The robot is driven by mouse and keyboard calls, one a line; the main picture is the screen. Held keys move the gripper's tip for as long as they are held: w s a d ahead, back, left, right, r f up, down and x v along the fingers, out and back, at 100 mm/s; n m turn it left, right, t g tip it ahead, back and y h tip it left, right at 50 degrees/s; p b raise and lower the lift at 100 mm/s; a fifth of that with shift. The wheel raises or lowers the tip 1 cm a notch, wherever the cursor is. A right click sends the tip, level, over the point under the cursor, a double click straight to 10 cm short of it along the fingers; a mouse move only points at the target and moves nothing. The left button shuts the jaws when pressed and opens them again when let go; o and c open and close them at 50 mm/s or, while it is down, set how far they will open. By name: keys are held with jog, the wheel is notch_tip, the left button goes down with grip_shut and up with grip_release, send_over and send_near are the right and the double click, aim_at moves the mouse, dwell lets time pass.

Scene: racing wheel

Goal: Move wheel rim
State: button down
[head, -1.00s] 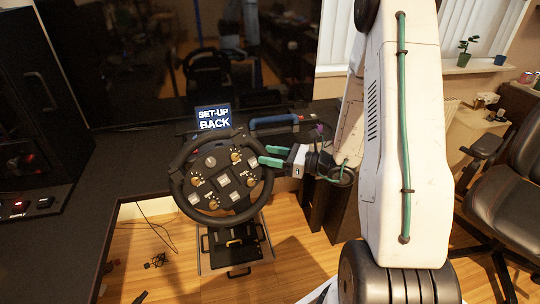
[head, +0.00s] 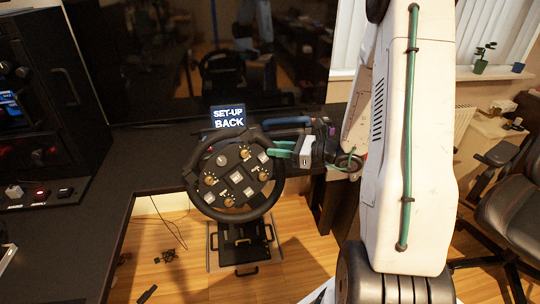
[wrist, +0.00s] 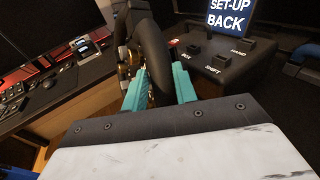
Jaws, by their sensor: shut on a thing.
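The racing wheel's black rim (head: 190,178) is a round ring with a dark hub plate (head: 237,177) carrying knobs and buttons, facing me in the head view. My gripper (head: 282,151) has green fingers and is shut on the rim at its upper right. In the wrist view, the rim (wrist: 153,55) passes between the two green fingers of my gripper (wrist: 160,88). The part of the rim deep between the fingers is hidden by my gripper body.
A screen reading "SET-UP BACK" (head: 228,117) stands behind the wheel on the dark desk (head: 80,210). Pedals (head: 240,240) sit on the wooden floor below. A black chair (head: 510,205) is at the right. A black cabinet with controls (head: 45,100) stands at the left.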

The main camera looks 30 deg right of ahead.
jog(key=c, duration=1.1)
grip_release()
jog(key=shift+v, duration=3.95)
jog(key=shift+w, duration=0.1)
